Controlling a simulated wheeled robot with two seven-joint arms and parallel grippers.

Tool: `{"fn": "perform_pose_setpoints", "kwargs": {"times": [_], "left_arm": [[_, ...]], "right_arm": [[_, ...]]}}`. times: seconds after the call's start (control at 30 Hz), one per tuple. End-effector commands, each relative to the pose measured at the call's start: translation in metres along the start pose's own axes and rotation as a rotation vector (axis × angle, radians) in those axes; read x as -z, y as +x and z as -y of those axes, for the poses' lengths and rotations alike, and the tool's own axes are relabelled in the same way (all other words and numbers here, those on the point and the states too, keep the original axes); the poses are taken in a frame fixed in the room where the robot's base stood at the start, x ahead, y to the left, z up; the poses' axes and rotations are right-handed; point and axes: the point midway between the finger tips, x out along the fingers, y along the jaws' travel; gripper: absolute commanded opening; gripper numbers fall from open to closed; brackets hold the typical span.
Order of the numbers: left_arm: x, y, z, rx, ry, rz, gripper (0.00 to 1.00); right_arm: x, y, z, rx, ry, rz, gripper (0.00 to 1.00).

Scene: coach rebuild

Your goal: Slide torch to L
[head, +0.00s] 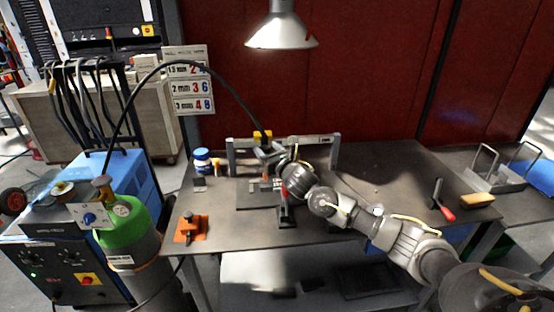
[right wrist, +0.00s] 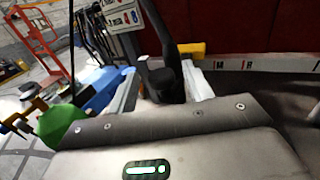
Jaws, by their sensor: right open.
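The torch (right wrist: 165,82) is black with a thick cable rising from it. In the right wrist view it stands just beyond my gripper body, seemingly between the pale fingers; contact cannot be told. A yellow block (head: 263,136) sits at the torch on the rail (head: 315,139); it also shows in the right wrist view (right wrist: 191,48). That view shows the letters M and R on the rail, right of the yellow block; no L is readable. My right gripper (head: 268,154) is open at the torch, partly hiding it. My left gripper is not in view.
Below the rail lies a dark plate (head: 250,198) on the workbench (head: 375,165). A red-handled tool (head: 442,203) and brush (head: 477,201) lie at right. A lamp (head: 281,30) hangs above.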

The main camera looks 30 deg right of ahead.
Motion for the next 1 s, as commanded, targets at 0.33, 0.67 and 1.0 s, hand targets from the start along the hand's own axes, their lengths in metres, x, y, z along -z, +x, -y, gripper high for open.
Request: {"fn": "perform_pose_setpoints", "kwargs": {"times": [0.33,0.67,1.0], "left_arm": [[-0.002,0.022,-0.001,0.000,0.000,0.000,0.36],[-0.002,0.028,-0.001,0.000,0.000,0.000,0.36],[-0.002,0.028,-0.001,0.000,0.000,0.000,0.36]], "right_arm": [[0.004,-0.066,0.000,-0.002,-0.001,-0.001,0.51],[0.001,-0.091,0.000,0.000,0.000,0.000,0.51],[0.000,-0.091,0.000,0.000,0.000,-0.001,0.51]]}}
